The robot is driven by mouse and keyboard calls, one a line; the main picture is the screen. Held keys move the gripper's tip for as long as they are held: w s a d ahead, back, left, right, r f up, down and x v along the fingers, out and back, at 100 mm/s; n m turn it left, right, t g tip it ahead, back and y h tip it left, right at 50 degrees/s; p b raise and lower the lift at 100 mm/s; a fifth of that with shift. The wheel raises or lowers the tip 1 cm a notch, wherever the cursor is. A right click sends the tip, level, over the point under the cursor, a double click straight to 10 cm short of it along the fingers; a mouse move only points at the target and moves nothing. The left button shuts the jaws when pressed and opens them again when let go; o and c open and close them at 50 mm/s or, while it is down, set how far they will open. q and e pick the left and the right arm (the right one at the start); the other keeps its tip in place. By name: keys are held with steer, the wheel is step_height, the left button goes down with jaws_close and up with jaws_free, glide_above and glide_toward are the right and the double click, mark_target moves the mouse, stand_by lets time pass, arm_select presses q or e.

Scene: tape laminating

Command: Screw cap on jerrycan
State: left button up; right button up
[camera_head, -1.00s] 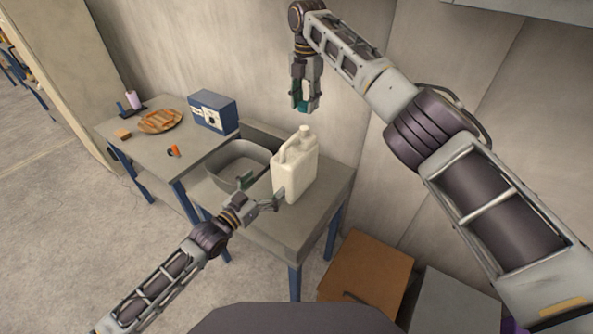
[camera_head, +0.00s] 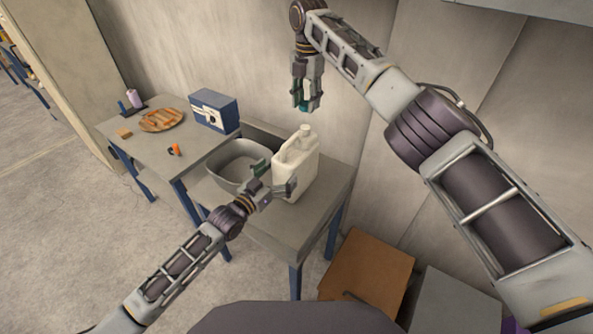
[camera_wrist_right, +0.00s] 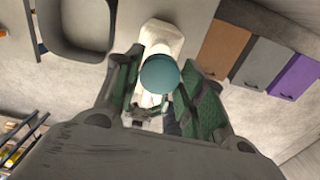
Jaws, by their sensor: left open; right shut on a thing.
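The off-white jerrycan (camera_head: 300,168) stands upright near the right end of the workbench, its neck (camera_head: 305,131) facing up. In the right wrist view the jerrycan (camera_wrist_right: 163,38) is below the gripper, partly hidden. My right gripper (camera_head: 304,107) points down above the jerrycan, apart from it. It is shut on a round teal cap (camera_wrist_right: 160,74); the cap's lower edge shows in the head view (camera_head: 301,106). My left gripper (camera_head: 276,177) is open at the jerrycan's lower left side, one finger overlapping its face. I cannot tell whether it touches.
A grey basin (camera_head: 222,176) sits left of the jerrycan on the workbench (camera_head: 270,226). A second table to the left holds a blue box (camera_head: 222,114), a round board (camera_head: 158,122) and an orange item (camera_head: 174,150). Cabinets (camera_head: 368,272) stand on the floor at right.

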mark_target(290, 162)
arm_select(q)
steer(key=shift+x, duration=3.2)
steer(key=c, duration=1.4)
steer(key=shift+o, duration=0.2)
arm_select(e)
steer(key=shift+w+d+f, duration=0.1)
steer(key=shift+w+f, duration=0.05)
steer(key=shift+f, duration=0.65)
steer(key=shift+w+d+f, duration=0.1)
steer(key=shift+d+f, duration=0.05)
steer(key=shift+f, duration=0.7)
steer(key=shift+w+d+f, duration=0.1)
steer(key=shift+w+f, duration=0.05)
steer(key=shift+f, duration=0.65)
steer(key=shift+f, duration=0.2)
steer(key=shift+f, duration=0.7)
steer(key=shift+f, duration=0.6)
